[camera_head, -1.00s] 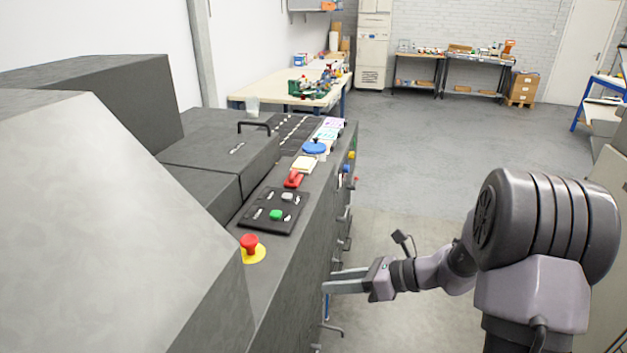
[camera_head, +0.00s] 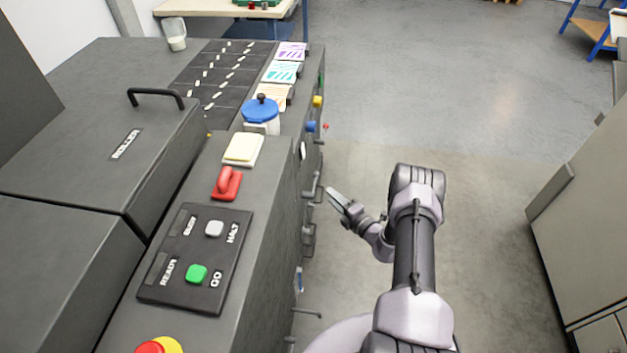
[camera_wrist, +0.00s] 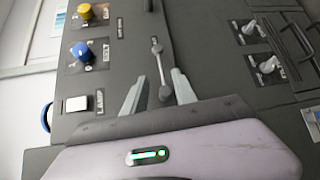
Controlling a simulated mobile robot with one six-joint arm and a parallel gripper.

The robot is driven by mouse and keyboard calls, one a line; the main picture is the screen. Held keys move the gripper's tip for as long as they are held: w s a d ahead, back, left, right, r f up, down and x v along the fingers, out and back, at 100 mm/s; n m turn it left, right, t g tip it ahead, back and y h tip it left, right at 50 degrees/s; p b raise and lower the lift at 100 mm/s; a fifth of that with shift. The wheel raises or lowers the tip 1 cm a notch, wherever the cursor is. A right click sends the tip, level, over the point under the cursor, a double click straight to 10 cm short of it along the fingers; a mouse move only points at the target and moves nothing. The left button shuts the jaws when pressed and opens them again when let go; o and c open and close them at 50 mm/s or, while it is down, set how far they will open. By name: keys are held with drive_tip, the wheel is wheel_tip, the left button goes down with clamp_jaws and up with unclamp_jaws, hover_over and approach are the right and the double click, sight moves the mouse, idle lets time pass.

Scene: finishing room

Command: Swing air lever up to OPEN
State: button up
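In the wrist view a slim metal lever (camera_wrist: 157,60) is mounted on the dark machine panel. My gripper (camera_wrist: 158,80) is open, one finger on each side of the lever's lower part. I cannot tell whether either finger touches it. In the head view my gripper (camera_head: 338,200) is beside the machine's front face, where the lever cannot be made out.
In the wrist view a yellow knob (camera_wrist: 85,12), a blue knob (camera_wrist: 81,51) and a white square button (camera_wrist: 76,104) are left of the lever. Grey rotary knobs (camera_wrist: 267,65) are to the right. In the head view handles stick out along the machine front; open floor (camera_head: 480,200) lies right.

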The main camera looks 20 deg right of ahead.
sight(316, 180)
drive_tip(key=b+x, duration=0.3)
drive_tip(key=x, duration=0.8)
drive_tip(key=shift+w, duration=0.15)
clamp_jaws()
drive_tip(key=shift+d, duration=0.1)
idle(0.8)
